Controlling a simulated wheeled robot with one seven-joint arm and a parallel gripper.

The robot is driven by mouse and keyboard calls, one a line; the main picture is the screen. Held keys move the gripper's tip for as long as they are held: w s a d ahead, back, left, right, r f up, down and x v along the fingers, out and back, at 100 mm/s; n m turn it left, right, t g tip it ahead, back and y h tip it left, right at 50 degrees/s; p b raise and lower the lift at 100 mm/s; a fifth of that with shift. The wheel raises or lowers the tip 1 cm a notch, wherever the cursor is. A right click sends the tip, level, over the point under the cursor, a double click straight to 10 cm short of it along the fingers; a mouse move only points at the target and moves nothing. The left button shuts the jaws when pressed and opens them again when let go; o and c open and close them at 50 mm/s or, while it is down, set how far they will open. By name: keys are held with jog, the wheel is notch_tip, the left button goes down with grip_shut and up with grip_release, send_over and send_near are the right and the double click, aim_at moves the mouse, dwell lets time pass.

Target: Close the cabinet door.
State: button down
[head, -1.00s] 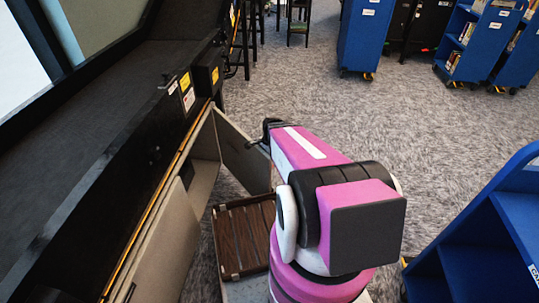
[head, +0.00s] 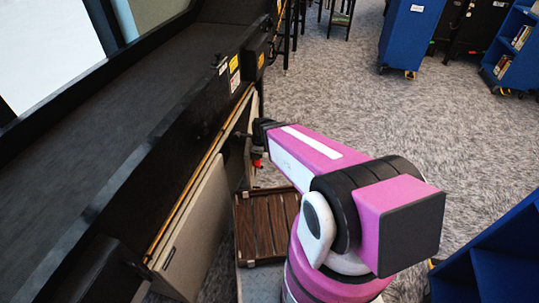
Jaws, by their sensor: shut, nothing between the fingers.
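My gripper (head: 256,150) is at the end of my pink arm, beside the door's upper part. It is shut and empty; its fingers are small and partly dark against the cabinet. I cannot tell whether it touches the door. My arm hides part of the floor behind it.
The long black sorter (head: 130,150) fills the left side above a pale cabinet panel (head: 200,235). A brown slatted crate (head: 265,228) sits low beside my arm. Blue book carts stand at the right (head: 495,250) and back (head: 408,40). Grey carpet (head: 400,120) lies open between.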

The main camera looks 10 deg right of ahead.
jog(key=shift+w+a, duration=0.2)
jog(key=shift+a, duration=1)
jog(key=shift+w+a, duration=0.2)
jog(key=shift+a, duration=0.95)
